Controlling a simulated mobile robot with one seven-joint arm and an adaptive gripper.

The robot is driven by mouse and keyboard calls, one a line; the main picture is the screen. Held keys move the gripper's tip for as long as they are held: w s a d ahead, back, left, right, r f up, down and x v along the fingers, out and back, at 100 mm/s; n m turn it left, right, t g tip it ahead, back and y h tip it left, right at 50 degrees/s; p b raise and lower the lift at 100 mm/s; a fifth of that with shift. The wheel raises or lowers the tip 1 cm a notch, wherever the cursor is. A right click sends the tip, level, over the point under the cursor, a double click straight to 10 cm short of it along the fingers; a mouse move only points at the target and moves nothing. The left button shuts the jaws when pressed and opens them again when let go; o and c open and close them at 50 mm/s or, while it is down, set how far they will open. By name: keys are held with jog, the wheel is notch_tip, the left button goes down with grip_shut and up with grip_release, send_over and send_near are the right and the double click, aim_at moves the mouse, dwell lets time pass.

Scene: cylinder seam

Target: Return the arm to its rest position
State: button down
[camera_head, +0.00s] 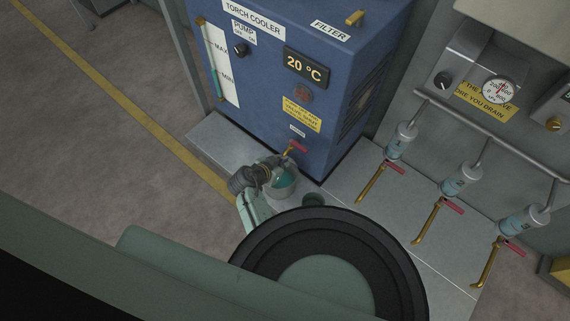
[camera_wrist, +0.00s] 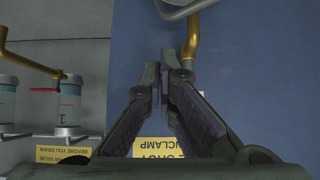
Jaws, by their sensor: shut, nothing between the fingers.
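My gripper (camera_wrist: 172,66) is shut and empty in the wrist view, its two dark fingers close together in front of a blue panel. In the head view my gripper (camera_head: 272,166) is small and partly hidden by my own arm. It is in front of the lower part of the blue torch cooler (camera_head: 275,85), near a brass drain tap with a red handle (camera_head: 298,147). A brass pipe (camera_wrist: 191,40) shows just beyond the fingertips in the wrist view; I cannot tell whether they touch. My arm spans the lower middle of the head view.
Several filter cylinders (camera_head: 402,140) with brass pipes and red handles line the right wall. Grey floor (camera_head: 100,160) is open at left.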

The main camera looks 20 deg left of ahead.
jog(key=v, duration=0.7)
jog(key=shift+s+r+b, duration=0.15)
jog(key=shift+r+b, duration=0.05)
jog(key=shift+b, duration=0.1)
jog(key=shift+a, duration=0.1)
